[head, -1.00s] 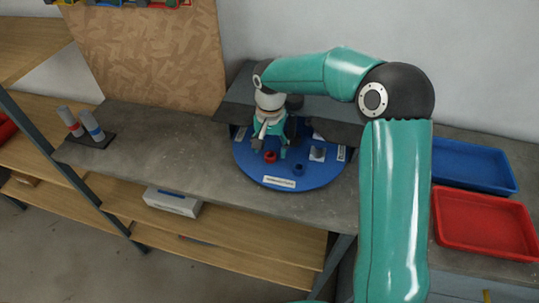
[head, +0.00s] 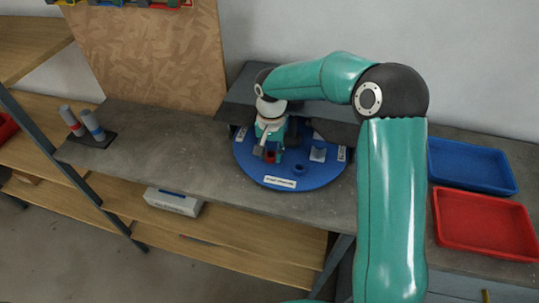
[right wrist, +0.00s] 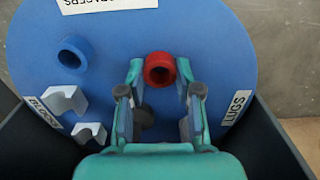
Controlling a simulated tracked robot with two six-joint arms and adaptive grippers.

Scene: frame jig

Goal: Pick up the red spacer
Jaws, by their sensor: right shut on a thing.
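The red spacer (right wrist: 160,57) is a short red ring with a dark hole. In the right wrist view it stands between the two fingertips of my right gripper (right wrist: 160,70), which is shut on it. In the head view the red spacer (head: 270,156) shows small and partly covered by the right gripper (head: 268,153). It is over the front part of the round blue board (head: 258,175); I cannot tell whether it touches the board. My left gripper is not in view.
A blue ring (right wrist: 86,48) and pale grey blocks (right wrist: 66,99) share the board, which bears white labels. In the head view, a blue tray (head: 470,166) and a red tray (head: 484,222) lie at the right. Two grey cylinders (head: 92,124) stand at the left. The bench between is clear.

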